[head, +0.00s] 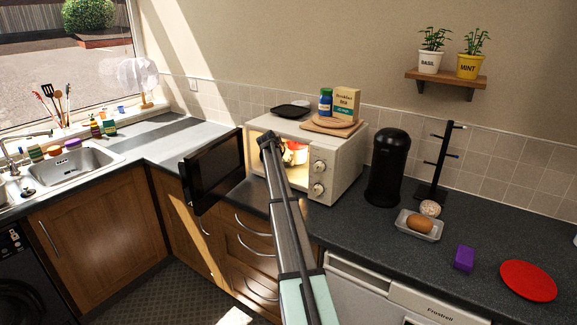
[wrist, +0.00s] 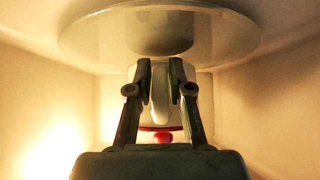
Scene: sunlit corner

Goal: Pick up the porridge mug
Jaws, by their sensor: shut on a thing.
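The porridge mug (wrist: 160,100) is pale with a red band and red detail, inside the lit microwave (head: 345,165). In the wrist view the scene looks upside down, with the mug's base toward the glass turntable (wrist: 85,35). My gripper (wrist: 160,75) is shut on the mug's upright handle, one finger on each side. I cannot tell whether the base touches the turntable. In the head view my gripper (head: 270,145) reaches into the microwave opening. There the mug (head: 297,154) shows only in part, as a red and white patch, with the rest hidden by my arm and the microwave front.
The microwave door (head: 213,172) hangs open to the left of my arm. The cavity walls are close around the gripper. A wooden board (head: 320,128) with a box and a jar sits on top. A black canister (head: 386,170) stands to the right on the dark counter.

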